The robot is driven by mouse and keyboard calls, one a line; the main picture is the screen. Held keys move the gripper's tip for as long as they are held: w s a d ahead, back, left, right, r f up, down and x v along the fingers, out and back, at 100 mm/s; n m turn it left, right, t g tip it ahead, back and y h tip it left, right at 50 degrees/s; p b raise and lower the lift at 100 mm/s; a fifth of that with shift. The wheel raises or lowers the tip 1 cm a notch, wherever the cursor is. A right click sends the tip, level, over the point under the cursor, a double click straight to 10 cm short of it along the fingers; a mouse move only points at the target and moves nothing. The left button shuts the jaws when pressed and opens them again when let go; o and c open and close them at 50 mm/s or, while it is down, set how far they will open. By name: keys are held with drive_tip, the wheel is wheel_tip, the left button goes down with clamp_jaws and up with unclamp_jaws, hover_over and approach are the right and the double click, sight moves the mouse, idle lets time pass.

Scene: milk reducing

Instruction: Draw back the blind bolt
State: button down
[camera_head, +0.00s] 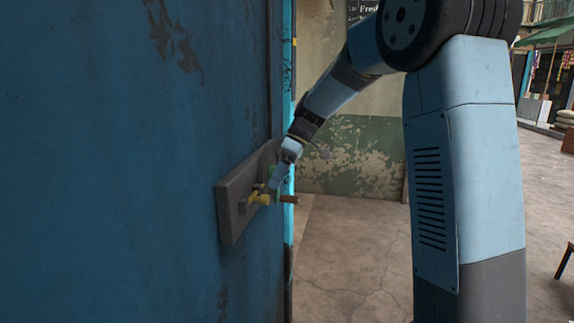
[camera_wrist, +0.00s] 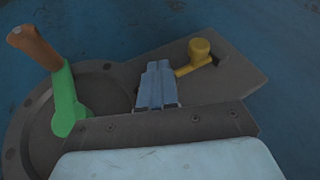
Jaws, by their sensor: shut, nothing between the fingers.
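A yellow knob on a short yellow stem, which I take for the bolt (camera_wrist: 200,47), sits on a grey plate (camera_wrist: 236,78) to the right of my fingers in the wrist view. A dark slot shows beside the knob. My gripper (camera_wrist: 157,68) is shut and empty, its fingertips left of the knob and over the plate; I cannot tell whether they touch it. A green crank (camera_wrist: 66,104) with a brown handle (camera_wrist: 35,47) stands at the left. In the head view my gripper (camera_head: 274,182) is at the plate (camera_head: 232,207), partly hiding the yellow part (camera_head: 261,199).
The plate is mounted on a large blue panel (camera_head: 130,150). The brown handle (camera_head: 289,199) sticks out to the right into free space. A green and cream peeling wall (camera_head: 350,155) stands behind. The paved floor (camera_head: 345,260) is clear near the panel.

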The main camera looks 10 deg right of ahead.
drive_tip(key=shift+s+a+f, duration=0.1)
drive_tip(key=shift+s+a, duration=0.2)
drive_tip(key=shift+s, duration=0.55)
drive_tip(key=shift+s+a+f, duration=0.1)
drive_tip(key=shift+s+a, duration=0.2)
drive_tip(key=shift+s, duration=0.5)
drive_tip(key=shift+s+r, duration=0.1)
drive_tip(key=s, duration=0.1)
drive_tip(key=s+a, duration=0.1)
drive_tip(key=s, duration=0.2)
drive_tip(key=shift+s+a, duration=0.3)
drive_tip(key=shift+a, duration=0.1)
drive_tip(key=w+d+r, duration=0.6)
drive_tip(key=r, duration=0.2)
drive_tip(key=shift+w+d+r, duration=0.3)
drive_tip(key=shift+d+r, duration=0.05)
drive_tip(key=shift+r, duration=0.05)
